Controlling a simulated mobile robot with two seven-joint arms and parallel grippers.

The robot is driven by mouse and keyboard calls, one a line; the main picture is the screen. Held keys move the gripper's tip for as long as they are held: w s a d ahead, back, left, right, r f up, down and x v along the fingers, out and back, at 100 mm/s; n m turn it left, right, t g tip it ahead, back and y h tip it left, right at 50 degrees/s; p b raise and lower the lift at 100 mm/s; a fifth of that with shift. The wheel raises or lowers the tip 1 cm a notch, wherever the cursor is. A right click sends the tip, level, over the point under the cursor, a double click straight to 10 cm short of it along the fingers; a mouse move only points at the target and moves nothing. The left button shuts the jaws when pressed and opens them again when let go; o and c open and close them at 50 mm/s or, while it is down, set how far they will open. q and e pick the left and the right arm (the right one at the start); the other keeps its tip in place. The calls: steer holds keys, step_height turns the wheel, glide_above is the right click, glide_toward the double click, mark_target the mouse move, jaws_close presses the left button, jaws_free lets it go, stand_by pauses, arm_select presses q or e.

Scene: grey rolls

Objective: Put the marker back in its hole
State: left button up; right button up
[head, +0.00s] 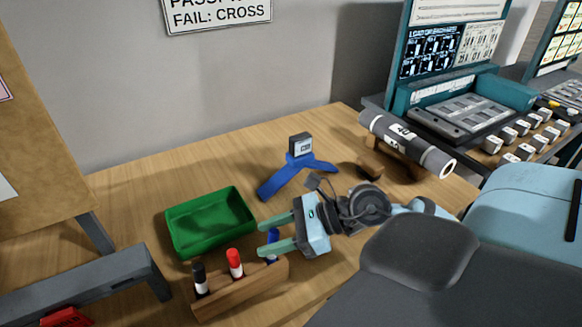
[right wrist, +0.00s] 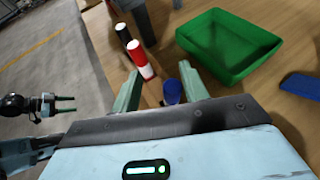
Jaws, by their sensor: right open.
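A wooden block (head: 240,290) holds an upright black-capped marker (head: 200,278) and a red-capped marker (head: 235,263). A blue marker (head: 272,244) stands at the block's right end; its lower part is hidden, so I cannot tell how deep it sits. My right gripper (head: 268,235) is open around or just above the blue marker. In the right wrist view the blue marker (right wrist: 172,92) shows between the spread fingertips, nearer the right finger. The red marker (right wrist: 139,60) and black marker (right wrist: 123,34) stand beyond the left finger. My left gripper (right wrist: 66,104) shows small at the left, fingers apart and empty.
A green tray (head: 210,222), empty, lies behind the block. A blue stand with a grey cube (head: 300,145) is farther back. A grey roll (head: 405,143) rests on a wooden cradle at the right. A grey bench (head: 85,290) is at the left. Table between tray and stand is clear.

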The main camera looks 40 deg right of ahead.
steer(key=v, duration=0.7)
steer(key=shift+b, duration=0.35)
steer(key=shift+r, duration=0.1)
stand_by(0.5)
